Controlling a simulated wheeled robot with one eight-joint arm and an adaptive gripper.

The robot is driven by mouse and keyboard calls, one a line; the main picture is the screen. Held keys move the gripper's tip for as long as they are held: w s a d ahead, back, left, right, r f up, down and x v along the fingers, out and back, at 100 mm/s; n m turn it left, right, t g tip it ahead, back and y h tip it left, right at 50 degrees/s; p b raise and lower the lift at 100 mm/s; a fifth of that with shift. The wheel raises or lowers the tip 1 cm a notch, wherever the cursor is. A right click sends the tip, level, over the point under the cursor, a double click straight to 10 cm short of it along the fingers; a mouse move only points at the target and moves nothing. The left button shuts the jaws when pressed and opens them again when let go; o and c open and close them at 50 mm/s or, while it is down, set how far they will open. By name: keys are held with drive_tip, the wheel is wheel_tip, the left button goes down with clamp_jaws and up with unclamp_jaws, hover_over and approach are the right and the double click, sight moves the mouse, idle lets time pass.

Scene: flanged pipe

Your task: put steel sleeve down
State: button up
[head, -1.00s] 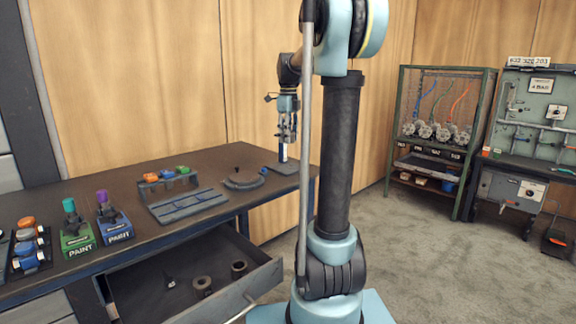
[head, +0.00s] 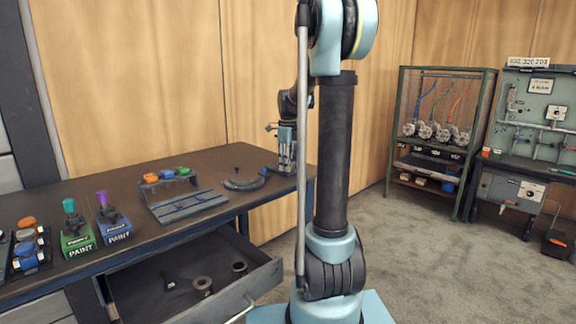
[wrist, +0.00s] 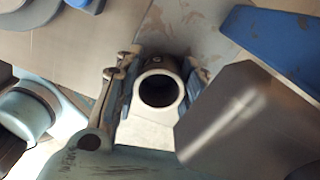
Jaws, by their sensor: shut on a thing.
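The steel sleeve (wrist: 159,84) shows in the wrist view as a pale ring with a dark round bore, end-on to the camera. My gripper (wrist: 157,92) is shut on it, with a finger on each side. In the head view my gripper (head: 287,168) points down, low over the far right end of the workbench (head: 200,160). The sleeve cannot be made out there, and whether it touches anything below is hidden.
A round dark fixture (head: 243,181) and a slotted tray (head: 187,205) lie left of my gripper. Paint boxes (head: 78,240) stand further left. An open drawer (head: 255,290) below the bench holds dark rings (head: 203,285). A bare bench strip lies behind.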

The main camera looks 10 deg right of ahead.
drive_tip(key=o, duration=1.2)
drive_tip(key=shift+f, duration=0.1)
wheel_tip(320, 180, up, 12)
drive_tip(key=s+f+n+t, duration=0.1)
drive_tip(key=s+f+n, duration=0.3)
drive_tip(key=s+n, duration=0.45)
drive_tip(key=s+f+n, duration=0.4)
drive_tip(key=s+n, duration=0.1)
drive_tip(key=s, duration=0.7)
drive_tip(key=s+f+n+t, duration=0.1)
drive_tip(key=s+f+n, duration=1.2)
drive_tip(key=f, duration=0.3)
drive_tip(key=shift+s, duration=0.7)
